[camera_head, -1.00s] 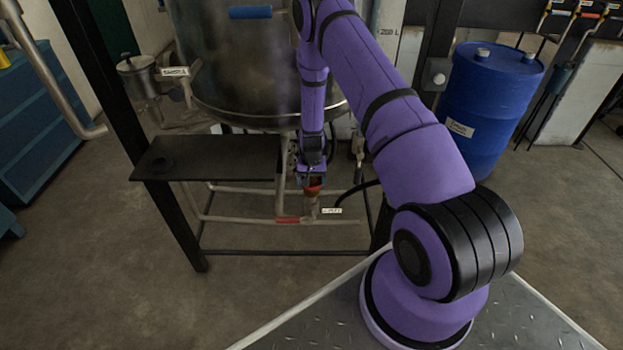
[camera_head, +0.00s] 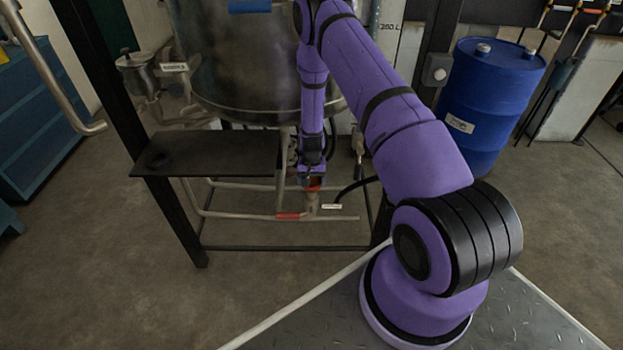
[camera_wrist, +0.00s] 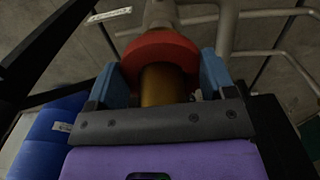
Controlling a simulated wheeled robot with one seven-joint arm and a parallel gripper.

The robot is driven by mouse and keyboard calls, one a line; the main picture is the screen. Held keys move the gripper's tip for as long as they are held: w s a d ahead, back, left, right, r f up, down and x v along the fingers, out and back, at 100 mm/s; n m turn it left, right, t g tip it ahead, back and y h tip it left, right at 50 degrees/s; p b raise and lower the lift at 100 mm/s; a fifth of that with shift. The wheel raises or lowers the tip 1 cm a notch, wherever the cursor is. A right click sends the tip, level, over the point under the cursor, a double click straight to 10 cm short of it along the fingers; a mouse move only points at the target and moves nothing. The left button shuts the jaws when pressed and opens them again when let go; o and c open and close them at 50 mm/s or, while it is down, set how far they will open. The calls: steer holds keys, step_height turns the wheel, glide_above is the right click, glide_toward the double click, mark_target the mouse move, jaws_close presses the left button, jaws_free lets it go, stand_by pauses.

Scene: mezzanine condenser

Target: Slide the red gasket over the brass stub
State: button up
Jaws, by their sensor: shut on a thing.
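The red gasket (camera_wrist: 160,48) is a thick ring held between the two blue fingers of my gripper (camera_wrist: 160,64). The brass stub (camera_wrist: 164,86) shows between the gasket and my gripper's palm in the wrist view. The gasket appears to be around the stub, with the stub's end on the palm side. In the head view my gripper (camera_head: 312,181) points down, with the gasket (camera_head: 313,188) just under it, at the top of an upright pipe. The brass is hidden in the head view. The gasket's far side is hidden in the wrist view.
A pipe with a red sleeve (camera_head: 288,216) and a white tag (camera_head: 331,206) lie beside the upright pipe. A dark shelf (camera_head: 210,155) stands to the left, and a steel vessel (camera_head: 245,75) behind. A blue drum (camera_head: 490,105) stands at right.

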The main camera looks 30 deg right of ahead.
steer(key=shift+f, duration=0.25)
steer(key=o, duration=0.9)
steer(key=shift+c, duration=0.2)
step_height(320, 180, up, 11)
steer(key=shift+f, duration=0.15)
